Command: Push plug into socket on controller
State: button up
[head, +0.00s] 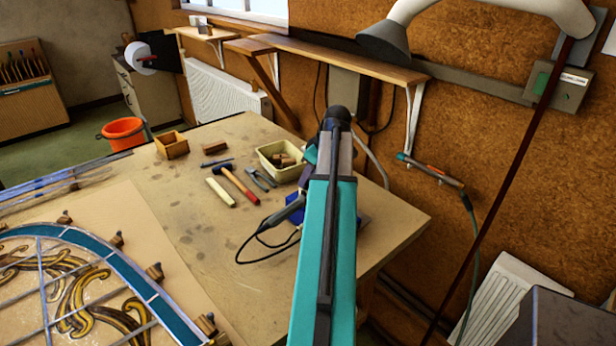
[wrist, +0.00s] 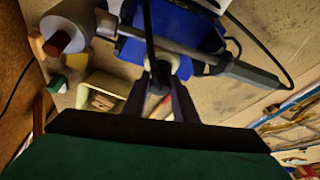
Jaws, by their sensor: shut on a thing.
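In the wrist view, my gripper (wrist: 160,78) is shut on a small dark piece at the end of a black cable (wrist: 148,28); this looks like the plug, mostly hidden between the fingers. A blue unit (wrist: 130,50), likely the controller, lies just beyond the fingertips. Its socket cannot be made out, and I cannot tell whether the plug touches it. A soldering iron with a grey handle (wrist: 245,72) lies across the blue unit. In the head view, my arm hides my gripper and most of the blue unit (head: 363,224); the iron (head: 284,212) shows to the left.
A cream tub (head: 272,163) with brown blocks, a hammer (head: 236,184) and pliers (head: 259,179) lie on the bench (head: 190,230) left of my arm. The leaded panel (head: 90,270) fills the front left. A shelf (head: 330,58) and lamp (head: 385,42) overhang the back.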

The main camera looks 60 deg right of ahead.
jog(key=shift+f+b, duration=0.35)
jog(key=shift+f, duration=0.4)
jog(key=o, duration=1.1)
jog(key=shift+a, duration=0.1)
jog(key=shift+r, duration=0.15)
jog(key=shift+s+r, duration=0.2)
jog(key=shift+r, duration=0.15)
jog(key=b+v, duration=0.3)
jog(key=v, duration=0.9)
jog(key=shift+r+b, duration=0.3)
jog(key=shift+r, duration=0.05)
jog(key=shift+s, duration=0.1)
